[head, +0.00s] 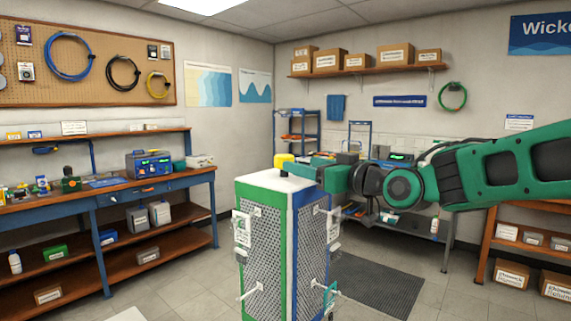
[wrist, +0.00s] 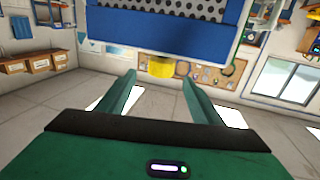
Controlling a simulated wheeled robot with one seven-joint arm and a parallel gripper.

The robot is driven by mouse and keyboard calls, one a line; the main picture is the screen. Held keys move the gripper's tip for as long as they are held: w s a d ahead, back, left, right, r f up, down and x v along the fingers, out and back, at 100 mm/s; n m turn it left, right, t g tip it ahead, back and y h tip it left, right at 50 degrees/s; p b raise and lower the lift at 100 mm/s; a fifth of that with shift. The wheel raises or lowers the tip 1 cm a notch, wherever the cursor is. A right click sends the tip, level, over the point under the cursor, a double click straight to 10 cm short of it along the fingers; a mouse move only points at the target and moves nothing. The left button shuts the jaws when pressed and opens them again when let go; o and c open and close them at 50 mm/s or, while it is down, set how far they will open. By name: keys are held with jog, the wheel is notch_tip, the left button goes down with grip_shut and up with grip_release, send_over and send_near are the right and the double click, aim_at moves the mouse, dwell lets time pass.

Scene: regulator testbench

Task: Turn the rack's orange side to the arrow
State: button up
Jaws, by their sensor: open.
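The rack (head: 265,245) is a tall column with perforated metal panels, standing in front of me. Its left visible face has green edges, and its right visible face has blue edges. White hooks carry small packs on both faces. A yellow knob (head: 284,161) sits on its white top. No orange side and no arrow show. My gripper (head: 300,168) reaches in from the right at the height of the rack's top, close to the knob. In the upside-down wrist view its fingers (wrist: 160,77) are apart, with the knob (wrist: 160,67) in line between their tips and the blue side above.
A workbench (head: 100,198) with devices runs along the left wall. A grey bench (head: 395,178) stands behind, and a wooden shelf unit (head: 530,225) stands at the right. A dark mat (head: 375,285) lies right of the rack. Open floor shows around the rack.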

aim_at(283, 160)
jog(key=x, duration=0.8)
jog(key=shift+w+a, duration=0.25)
jog(key=shift+a, duration=0.05)
jog(key=c, duration=1.5)
jog(key=shift+a, duration=0.1)
